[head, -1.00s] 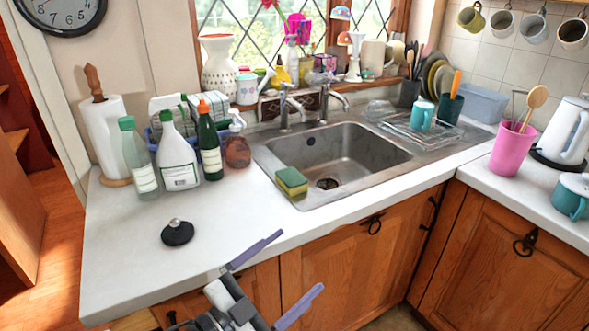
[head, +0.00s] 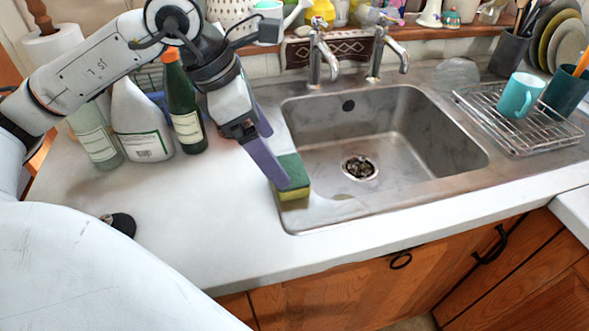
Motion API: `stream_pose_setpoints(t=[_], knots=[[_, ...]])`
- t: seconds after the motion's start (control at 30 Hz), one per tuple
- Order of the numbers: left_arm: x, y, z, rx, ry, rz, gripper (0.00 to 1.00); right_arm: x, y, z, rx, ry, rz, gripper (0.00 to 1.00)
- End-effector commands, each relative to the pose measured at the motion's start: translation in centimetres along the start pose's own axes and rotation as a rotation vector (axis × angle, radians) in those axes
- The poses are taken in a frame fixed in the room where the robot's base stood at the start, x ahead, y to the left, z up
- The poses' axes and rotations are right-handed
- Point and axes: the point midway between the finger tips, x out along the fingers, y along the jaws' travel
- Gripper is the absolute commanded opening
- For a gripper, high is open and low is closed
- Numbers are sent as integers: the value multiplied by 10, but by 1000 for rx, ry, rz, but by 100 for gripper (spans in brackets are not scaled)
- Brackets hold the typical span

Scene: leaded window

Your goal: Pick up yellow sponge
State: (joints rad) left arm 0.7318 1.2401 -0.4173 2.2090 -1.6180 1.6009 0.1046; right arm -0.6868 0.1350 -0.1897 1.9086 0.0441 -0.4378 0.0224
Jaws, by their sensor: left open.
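The yellow sponge (head: 294,195) with a green top lies at the left front corner of the sink, on its rim. My left gripper (head: 276,160) reaches down from the upper left with its purple fingers apart. One finger crosses in front of the sponge's left side and hides part of it; the other is behind, near the sink's left edge. I cannot tell whether the fingers touch the sponge. My right gripper is not in view.
The metal sink (head: 400,130) opens to the right of the sponge. A dark green bottle (head: 183,105), a white spray bottle (head: 140,120) and a clear bottle (head: 95,135) stand left of my gripper. A black stopper (head: 122,223) lies on the counter. Taps (head: 320,60) stand behind.

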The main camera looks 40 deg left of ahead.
Motion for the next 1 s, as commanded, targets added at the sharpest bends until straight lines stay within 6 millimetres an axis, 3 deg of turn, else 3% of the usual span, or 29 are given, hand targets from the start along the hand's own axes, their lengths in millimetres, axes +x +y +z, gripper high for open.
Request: stream_pose_setpoints(t=[0.27, 0.53, 0.83, 1.0], knots=[[25, 0, 1, 0, 0, -5, 91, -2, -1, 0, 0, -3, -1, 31], [64, 1, 1, -1, -1, -7, 91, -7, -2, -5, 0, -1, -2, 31], [70, 2, 1, 0, -3, -4, 91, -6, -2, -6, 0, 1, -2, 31], [70, 2, 1, 0, -3, -4, 64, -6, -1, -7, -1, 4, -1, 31]])
